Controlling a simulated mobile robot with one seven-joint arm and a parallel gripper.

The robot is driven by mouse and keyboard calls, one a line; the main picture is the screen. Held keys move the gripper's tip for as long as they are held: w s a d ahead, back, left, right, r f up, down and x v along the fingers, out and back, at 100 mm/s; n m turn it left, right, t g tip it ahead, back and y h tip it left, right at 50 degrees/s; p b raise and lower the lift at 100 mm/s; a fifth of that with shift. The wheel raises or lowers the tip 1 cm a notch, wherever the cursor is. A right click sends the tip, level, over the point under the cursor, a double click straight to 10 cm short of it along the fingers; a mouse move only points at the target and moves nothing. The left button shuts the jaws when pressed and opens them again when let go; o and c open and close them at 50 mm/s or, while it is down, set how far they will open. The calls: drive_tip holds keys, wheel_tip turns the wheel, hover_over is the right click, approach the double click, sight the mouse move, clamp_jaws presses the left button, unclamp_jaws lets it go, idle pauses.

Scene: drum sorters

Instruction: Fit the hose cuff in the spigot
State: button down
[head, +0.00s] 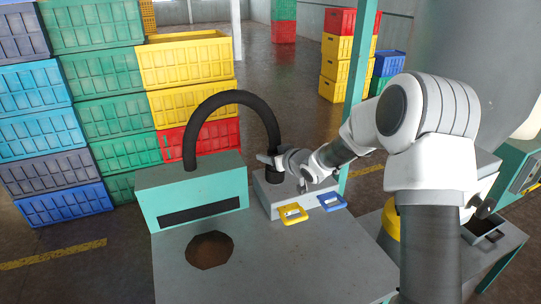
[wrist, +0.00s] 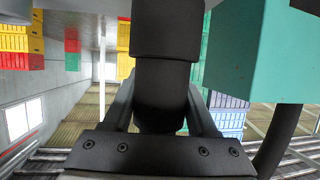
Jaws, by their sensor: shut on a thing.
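The black hose (head: 232,97) arches from the top of a teal box (head: 195,192) over to a smaller grey box (head: 290,195). Its cuff end (head: 275,174) stands roughly upright at the grey box's top. My gripper (head: 267,159) is shut on the hose cuff. In the wrist view the dark cuff (wrist: 165,95) stands between my two fingers, with a wider dark collar (wrist: 166,32) towards the picture's top. I cannot make out the spigot apart from the cuff, nor whether the cuff is seated.
A yellow handle (head: 293,214) and a blue handle (head: 332,202) are at the grey box's front. Stacked crates (head: 195,65) stand behind. A green post (head: 359,80) rises behind my arm.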

drive_tip(key=shift+f+b, duration=0.4)
drive_tip(key=shift+f, duration=0.2)
drive_tip(key=shift+c, duration=0.6)
unclamp_jaws()
drive_tip(key=p+v, duration=0.2)
drive_tip(key=v, duration=1.5)
drive_tip(key=shift+s, duration=0.25)
